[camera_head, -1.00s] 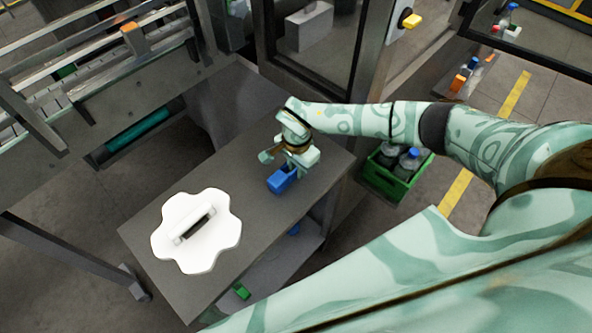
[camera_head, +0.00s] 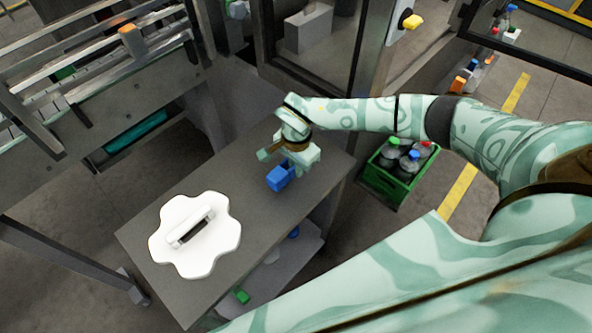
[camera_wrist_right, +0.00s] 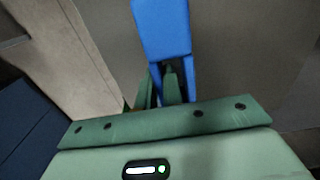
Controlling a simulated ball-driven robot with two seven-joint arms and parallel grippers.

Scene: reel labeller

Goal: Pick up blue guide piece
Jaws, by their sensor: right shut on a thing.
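The blue guide piece (camera_head: 279,177) is at the right part of the grey table (camera_head: 262,215) in the head view. My right gripper (camera_head: 287,163) is directly over it and shut on it. In the right wrist view the blue guide piece (camera_wrist_right: 163,30) runs up from between the green fingers (camera_wrist_right: 163,86) of my right gripper. I cannot tell whether the piece touches the table. My left gripper is not in view.
A white lobed plate with a handle (camera_head: 196,252) lies at the table's left front. A green crate of bottles (camera_head: 385,184) stands on the floor right of the table. A machine frame (camera_head: 110,85) rises at the upper left. The table between plate and piece is clear.

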